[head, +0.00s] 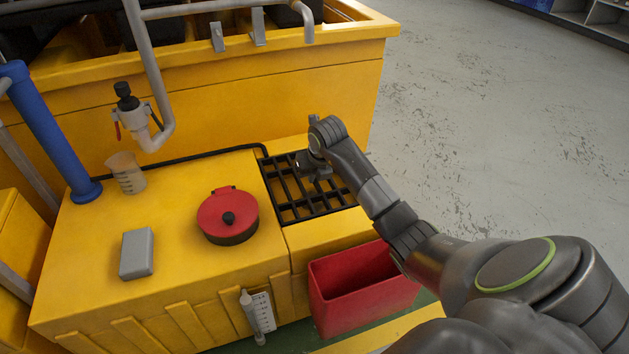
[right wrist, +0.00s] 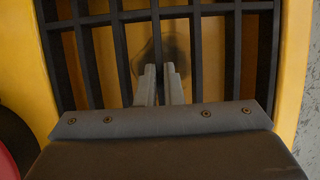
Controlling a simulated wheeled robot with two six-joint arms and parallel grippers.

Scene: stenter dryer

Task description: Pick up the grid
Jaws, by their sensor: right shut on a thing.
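The grid (head: 283,189) is a black barred grate. It lies over an opening at the right end of the yellow machine top. In the right wrist view, the grid (right wrist: 120,50) fills the upper part, with dark bars over a yellow recess. My right gripper (head: 318,176) is over the grid's middle, and my wrist hides part of the bars. In the right wrist view, the fingers of the right gripper (right wrist: 160,84) are close together around one bar, shut on the grid. The grid looks level in its opening. My left gripper is not in view.
A red round lidded pot (head: 228,216), a grey block (head: 137,254) and a beaker (head: 126,173) stand on the yellow top (head: 180,210). A red open bin (head: 365,290) is below the grid's near side. A pipe with a valve (head: 133,112) hangs at the back left.

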